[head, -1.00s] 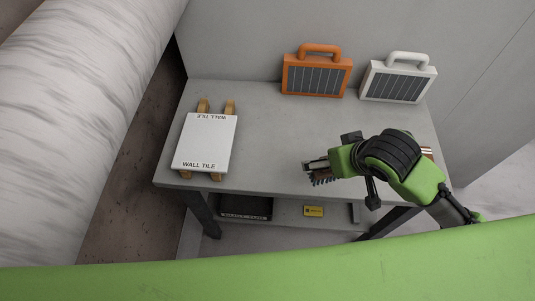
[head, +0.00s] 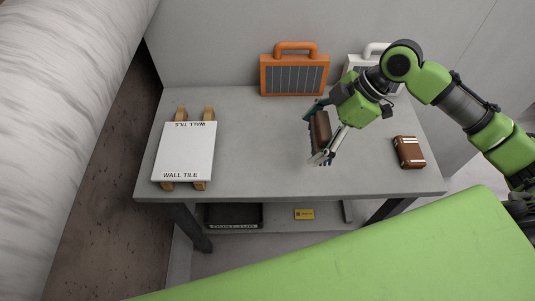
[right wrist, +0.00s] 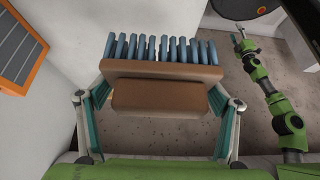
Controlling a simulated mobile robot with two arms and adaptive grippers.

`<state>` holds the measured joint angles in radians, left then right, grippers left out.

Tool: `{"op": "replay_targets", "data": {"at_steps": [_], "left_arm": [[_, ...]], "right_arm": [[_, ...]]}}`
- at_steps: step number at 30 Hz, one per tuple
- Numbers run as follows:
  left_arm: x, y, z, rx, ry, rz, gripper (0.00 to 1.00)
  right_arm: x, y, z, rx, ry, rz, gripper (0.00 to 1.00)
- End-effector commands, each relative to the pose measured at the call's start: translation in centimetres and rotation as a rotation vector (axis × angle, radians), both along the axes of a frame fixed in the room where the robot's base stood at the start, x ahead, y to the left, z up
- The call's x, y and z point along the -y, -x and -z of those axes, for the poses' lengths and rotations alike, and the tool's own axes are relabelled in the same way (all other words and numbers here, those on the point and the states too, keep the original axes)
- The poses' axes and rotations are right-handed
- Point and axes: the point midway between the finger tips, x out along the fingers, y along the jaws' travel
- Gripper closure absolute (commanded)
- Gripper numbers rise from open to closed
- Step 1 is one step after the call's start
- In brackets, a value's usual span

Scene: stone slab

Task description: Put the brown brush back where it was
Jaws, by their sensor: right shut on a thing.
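The brown brush (head: 322,131) is between the fingers of my right gripper (head: 320,135), which is shut on it. In the head view they appear over the middle-right of the grey table; the height above the top is hard to judge. The right wrist view shows the brush's brown body (right wrist: 160,95) across my right gripper (right wrist: 158,100), a finger at each end. Its blue bristles point away from the palm. A green arm, apparently my left, shows at the right of that view; its gripper (right wrist: 242,42) is too small to read.
The grey table (head: 260,165) has a white wall tile (head: 186,150) on wooden strips at left, and orange (head: 294,75) and white (head: 362,68) panel cases at back. A brown striped block (head: 409,152) lies at right. The top between tile and gripper is clear.

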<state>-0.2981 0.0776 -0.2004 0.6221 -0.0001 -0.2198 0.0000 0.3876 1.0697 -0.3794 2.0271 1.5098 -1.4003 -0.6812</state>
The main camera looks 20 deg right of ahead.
Motion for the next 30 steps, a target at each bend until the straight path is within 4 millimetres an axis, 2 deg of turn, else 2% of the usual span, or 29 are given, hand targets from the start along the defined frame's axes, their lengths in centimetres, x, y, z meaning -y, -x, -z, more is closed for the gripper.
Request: {"op": "replay_targets", "data": {"at_steps": [1, 8, 10, 13, 18, 25, 30], "left_arm": [[0.0, 0.0, -0.6, 0.0, 0.0, 0.0, 0.53], [-0.1, 0.1, -2.0, -0.002, -0.001, 0.0, 0.53], [-0.2, 0.1, -2.4, -0.002, -0.002, 0.0, 0.53], [-0.2, 0.2, -2.7, -0.003, -0.003, 0.0, 0.53], [-0.3, 0.2, -3.0, -0.003, -0.004, 0.0, 0.53], [-0.3, 0.3, -3.4, -0.004, -0.004, 0.0, 0.53], [-0.3, 0.4, -4.4, -0.005, -0.004, 0.0, 0.53]], "right_arm": [[-1.1, -0.6, 0.0, 0.001, -0.008, -0.004, 0.37], [-5.4, -3.6, 2.2, -0.001, -0.006, -0.002, 0.37], [-6.8, -4.5, 3.1, -0.001, -0.005, -0.002, 0.37], [-7.9, -5.3, 5.4, -0.004, -0.002, 0.0, 0.37], [-9.2, -6.4, 7.6, -0.002, -0.001, 0.001, 0.37], [-10.4, -7.1, 9.4, -0.003, -0.001, 0.001, 0.37], [-10.2, -7.0, 11.7, -0.001, 0.0, 0.003, 0.37]]}}
